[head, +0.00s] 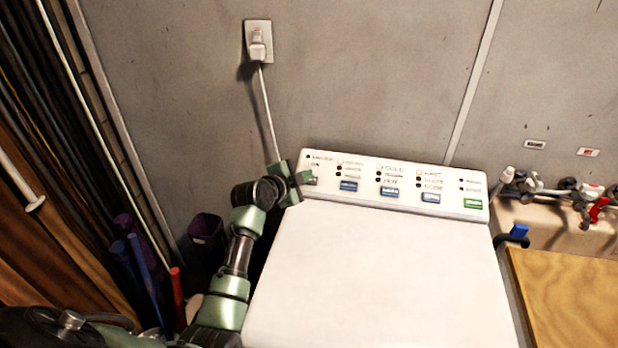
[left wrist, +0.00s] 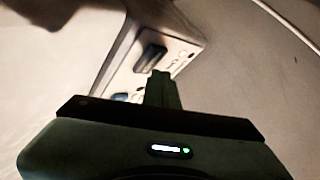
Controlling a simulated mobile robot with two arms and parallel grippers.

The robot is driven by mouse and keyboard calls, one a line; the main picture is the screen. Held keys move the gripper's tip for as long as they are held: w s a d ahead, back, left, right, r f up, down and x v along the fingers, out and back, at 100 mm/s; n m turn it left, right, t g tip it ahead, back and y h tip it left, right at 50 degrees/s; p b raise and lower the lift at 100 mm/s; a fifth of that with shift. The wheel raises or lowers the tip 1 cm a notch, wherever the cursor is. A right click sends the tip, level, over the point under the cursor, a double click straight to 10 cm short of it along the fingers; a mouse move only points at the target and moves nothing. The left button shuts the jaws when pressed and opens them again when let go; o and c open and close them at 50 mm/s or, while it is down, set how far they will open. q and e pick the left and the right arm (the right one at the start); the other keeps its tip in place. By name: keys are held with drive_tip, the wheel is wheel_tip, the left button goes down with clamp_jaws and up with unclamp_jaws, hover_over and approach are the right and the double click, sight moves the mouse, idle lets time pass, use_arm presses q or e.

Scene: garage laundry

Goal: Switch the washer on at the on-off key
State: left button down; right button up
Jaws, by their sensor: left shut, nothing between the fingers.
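The white washer (head: 375,285) stands with its sloped control panel (head: 410,178) along the back. A grey key (head: 312,181) sits at the panel's left end, partly hidden by my left gripper in the head view; its label is too small to read. My left gripper (head: 304,178) is shut and empty, with its tips right at this key. In the left wrist view the dark key (left wrist: 152,57) shows just beyond the shut fingertips (left wrist: 160,76); I cannot tell whether they touch. The small lamp above the key looks dark. My right gripper is not in view.
Blue keys (head: 348,186) and a green key (head: 473,203) continue along the panel. A plugged wall socket (head: 258,42) has a cord hanging behind the washer's left end. Taps (head: 575,190) and a wooden board (head: 565,295) are at the right.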

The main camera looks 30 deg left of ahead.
use_arm(q)
drive_tip(key=shift+r+p, duration=0.5)
drive_tip(key=shift+p, duration=0.05)
drive_tip(key=r+p, duration=0.1)
drive_tip(key=s+r+p, duration=0.1)
drive_tip(key=r+p, duration=0.1)
drive_tip(key=shift+s+d+r+p, duration=0.2)
drive_tip(key=shift+s+r+p, duration=0.15)
drive_tip(key=shift+s, duration=0.05)
idle(0.4)
